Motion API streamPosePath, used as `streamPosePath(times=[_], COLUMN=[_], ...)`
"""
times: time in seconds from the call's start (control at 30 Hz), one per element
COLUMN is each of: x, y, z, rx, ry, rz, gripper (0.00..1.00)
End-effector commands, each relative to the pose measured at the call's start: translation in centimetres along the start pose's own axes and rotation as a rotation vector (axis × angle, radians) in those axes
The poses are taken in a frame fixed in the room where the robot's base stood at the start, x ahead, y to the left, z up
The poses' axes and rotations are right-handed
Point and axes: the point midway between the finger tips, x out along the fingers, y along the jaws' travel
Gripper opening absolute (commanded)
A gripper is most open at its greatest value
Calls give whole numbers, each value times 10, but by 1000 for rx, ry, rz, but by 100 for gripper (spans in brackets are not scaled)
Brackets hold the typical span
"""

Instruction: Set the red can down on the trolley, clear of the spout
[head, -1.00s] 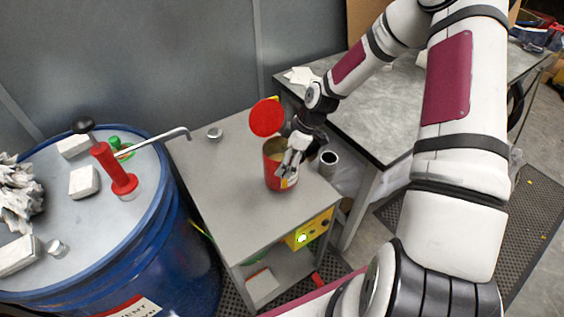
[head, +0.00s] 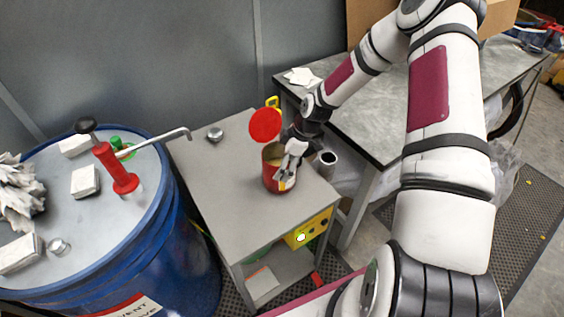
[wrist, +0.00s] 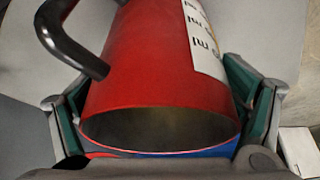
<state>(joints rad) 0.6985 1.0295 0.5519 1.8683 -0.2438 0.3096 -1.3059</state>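The red can (head: 270,180) is upright over the right part of the grey trolley top (head: 215,185), its round red lid (head: 265,125) standing open. I cannot tell whether its base touches the top. My gripper (head: 290,165) is shut on the can from the right. The wrist view shows the can (wrist: 150,70) between my green-padded fingers (wrist: 160,120), with its dark mouth, a black handle and a white label. The metal spout (head: 165,137) reaches from the red hand pump (head: 110,165) over the trolley's back left corner, well left of the can.
A blue drum (head: 185,240) stands left of the trolley, with white blocks and rags on it. A small metal cap (head: 215,134) lies near the trolley's back edge. A grey workbench (head: 380,125) is at the right. The trolley's front left is bare.

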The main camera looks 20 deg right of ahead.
Motion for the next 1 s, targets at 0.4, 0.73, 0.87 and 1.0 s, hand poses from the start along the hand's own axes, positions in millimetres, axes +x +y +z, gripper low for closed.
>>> streamPosePath(times=[0.4,0.73,0.87,1.0], x=[-2,-51,-78,-102], y=[0,2,1,1], z=[-1,0,0,0], rx=[0,2,1,0], ry=[0,-1,-1,-1], rz=[0,5,4,4], gripper=[100,100,100,100])
